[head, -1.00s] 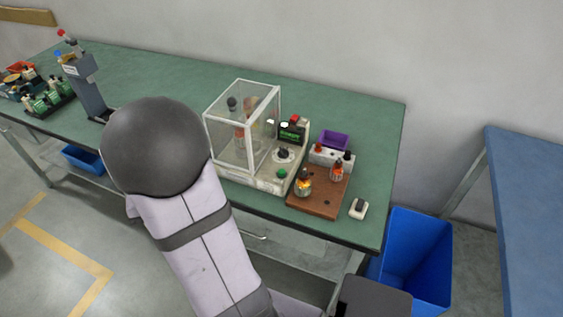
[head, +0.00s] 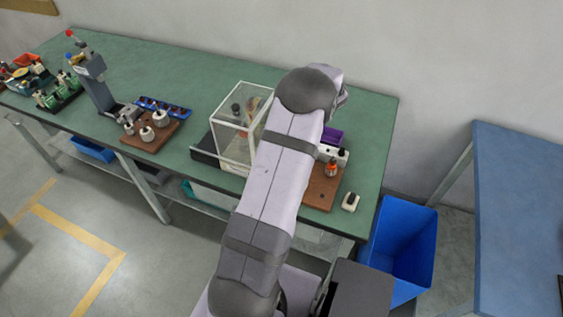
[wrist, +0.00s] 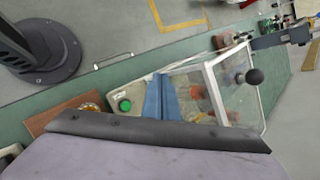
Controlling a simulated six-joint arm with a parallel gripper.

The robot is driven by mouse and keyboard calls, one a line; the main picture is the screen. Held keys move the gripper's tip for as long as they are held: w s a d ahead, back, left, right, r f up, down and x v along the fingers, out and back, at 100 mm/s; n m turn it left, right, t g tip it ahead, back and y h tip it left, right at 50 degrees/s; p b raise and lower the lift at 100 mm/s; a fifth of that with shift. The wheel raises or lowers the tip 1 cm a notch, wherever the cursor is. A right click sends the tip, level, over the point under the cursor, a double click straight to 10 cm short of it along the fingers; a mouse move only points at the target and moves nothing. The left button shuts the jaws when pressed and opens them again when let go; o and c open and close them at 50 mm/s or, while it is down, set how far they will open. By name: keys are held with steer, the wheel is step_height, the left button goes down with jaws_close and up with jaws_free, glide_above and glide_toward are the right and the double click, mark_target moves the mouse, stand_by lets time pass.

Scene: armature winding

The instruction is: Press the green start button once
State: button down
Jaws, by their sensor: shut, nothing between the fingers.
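The green start button (wrist: 124,104) is round and sits on the pale machine panel (wrist: 117,93) in the wrist view. My gripper (wrist: 160,77) shows there as two blue fingers side by side, shut and empty. The button lies just left of the fingers and is not covered by them. I cannot tell how high the fingers are above the panel.
A clear guard box with a white frame (head: 230,166) stands beside the panel; it also shows in the wrist view (wrist: 214,92), with a black ball knob (wrist: 254,76).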

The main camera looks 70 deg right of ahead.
steer(key=shift+m+t+h, duration=0.5)
steer(key=shift+m+t, duration=0.1)
steer(key=shift+m, duration=0.1)
steer(key=s+d, duration=0.1)
steer(key=s, duration=0.1)
steer(key=s+d, duration=0.2)
steer(key=shift+d+r+p, duration=0.15)
steer(key=shift+r+p, duration=0.05)
steer(key=shift+p, duration=0.15)
steer(key=shift+f, duration=0.1)
steer(key=shift+f+b, duration=3)
steer(key=shift+f, duration=1.3)
steer(key=shift+f, duration=0.15)
steer(key=shift+f+b, duration=0.3)
steer(key=shift+b, duration=0.05)
